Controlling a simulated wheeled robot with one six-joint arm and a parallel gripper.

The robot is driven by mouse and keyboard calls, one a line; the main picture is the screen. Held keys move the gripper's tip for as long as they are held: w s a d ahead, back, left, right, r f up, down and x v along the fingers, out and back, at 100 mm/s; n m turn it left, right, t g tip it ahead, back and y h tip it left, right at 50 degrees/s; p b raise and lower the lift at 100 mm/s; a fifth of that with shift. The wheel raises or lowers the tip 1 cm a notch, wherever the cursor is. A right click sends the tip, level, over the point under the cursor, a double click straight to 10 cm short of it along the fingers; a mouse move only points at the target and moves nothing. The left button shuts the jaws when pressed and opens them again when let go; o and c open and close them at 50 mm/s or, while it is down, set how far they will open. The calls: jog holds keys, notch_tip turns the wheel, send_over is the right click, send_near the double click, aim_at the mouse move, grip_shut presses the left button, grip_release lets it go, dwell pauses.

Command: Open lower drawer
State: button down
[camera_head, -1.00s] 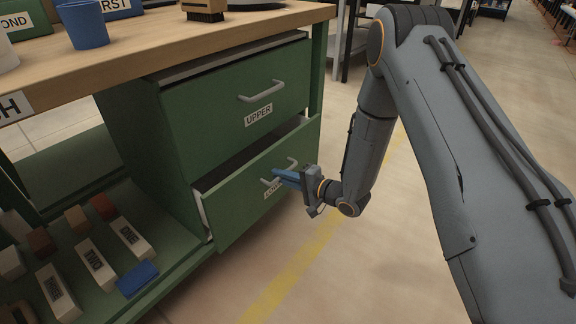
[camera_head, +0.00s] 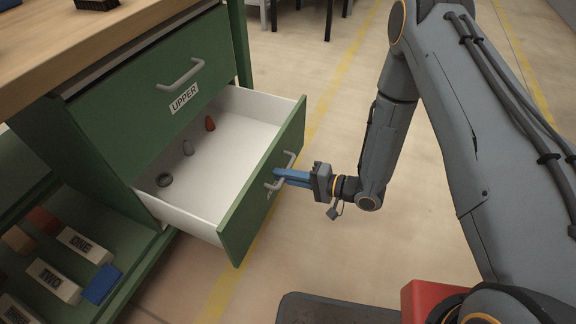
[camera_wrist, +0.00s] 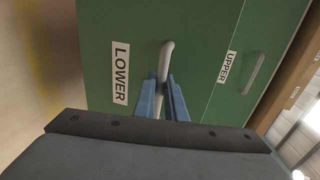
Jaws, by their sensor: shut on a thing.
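The lower drawer (camera_head: 232,222) has a green front and a white inside, and it stands pulled well out of the cabinet. Its grey bar handle (camera_head: 289,160) is on the front; in the wrist view the handle (camera_wrist: 166,58) is beside the LOWER label (camera_wrist: 121,73). My gripper (camera_head: 278,175) is shut on this handle, with its blue fingers (camera_wrist: 163,100) on either side of the bar.
The upper drawer (camera_head: 140,125), labelled UPPER, is above and shut. A wooden worktop (camera_head: 110,50) is over it. A lower shelf at left holds labelled blocks (camera_head: 85,246) and a blue block (camera_head: 101,284). The floor right of the drawer is clear.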

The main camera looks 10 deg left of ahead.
jog(key=shift+s+d, duration=0.2)
jog(key=shift+d, duration=0.25)
jog(key=c, duration=2.1)
grip_release()
jog(key=shift+w+d, duration=0.1)
jog(key=shift+d, duration=0.05)
jog(key=p+v, duration=0.1)
jog(key=v, duration=0.6)
jog(key=shift+d+r, duration=0.1)
jog(key=shift+d, duration=0.15)
